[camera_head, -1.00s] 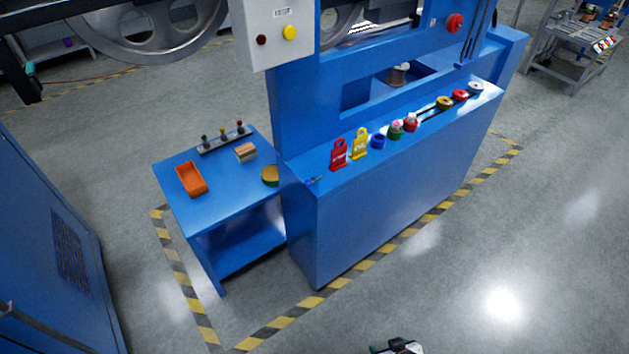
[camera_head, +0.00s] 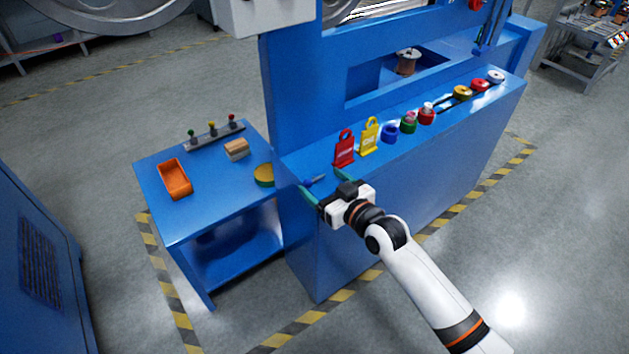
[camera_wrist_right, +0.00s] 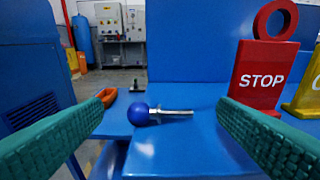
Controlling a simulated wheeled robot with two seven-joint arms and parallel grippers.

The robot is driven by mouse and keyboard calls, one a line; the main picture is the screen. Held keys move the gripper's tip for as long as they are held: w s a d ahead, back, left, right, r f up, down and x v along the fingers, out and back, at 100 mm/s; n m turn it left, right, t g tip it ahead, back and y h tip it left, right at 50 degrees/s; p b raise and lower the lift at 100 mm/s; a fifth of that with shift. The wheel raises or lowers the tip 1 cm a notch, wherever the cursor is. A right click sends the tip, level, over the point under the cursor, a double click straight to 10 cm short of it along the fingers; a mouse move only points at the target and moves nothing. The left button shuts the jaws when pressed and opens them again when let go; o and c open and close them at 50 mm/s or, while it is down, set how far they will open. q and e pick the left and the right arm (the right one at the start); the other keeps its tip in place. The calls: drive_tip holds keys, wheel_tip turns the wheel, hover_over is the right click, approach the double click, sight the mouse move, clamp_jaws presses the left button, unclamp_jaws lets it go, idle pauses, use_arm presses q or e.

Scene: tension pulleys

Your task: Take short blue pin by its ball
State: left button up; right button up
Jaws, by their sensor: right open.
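The short blue pin (camera_head: 316,181) lies on the left end of the blue machine ledge. In the right wrist view its blue ball (camera_wrist_right: 138,114) is at the left and its silver shank (camera_wrist_right: 175,112) points right. My right gripper (camera_head: 322,183) is open at the ledge's left end. In the wrist view its green fingers (camera_wrist_right: 163,112) stand wide apart, one on each side of the pin, with nothing held. The ball appears closer to the left finger, and I see no contact. My left gripper is not in view.
A red STOP tag (camera_head: 344,153) stands just right of the pin, beside a yellow tag (camera_head: 369,140). Several rings and spools line the ledge further right.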

sight(310, 173)
drive_tip(key=b+x, duration=0.1)
drive_tip(key=x, duration=0.4)
drive_tip(key=shift+w+a+f, duration=0.2)
drive_tip(key=shift+w+f, duration=0.05)
drive_tip(key=shift+w, duration=0.1)
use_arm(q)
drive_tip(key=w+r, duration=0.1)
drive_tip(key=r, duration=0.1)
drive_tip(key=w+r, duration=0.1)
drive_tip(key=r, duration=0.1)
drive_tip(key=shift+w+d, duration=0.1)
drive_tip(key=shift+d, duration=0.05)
use_arm(e)
drive_tip(key=c, duration=1.1)
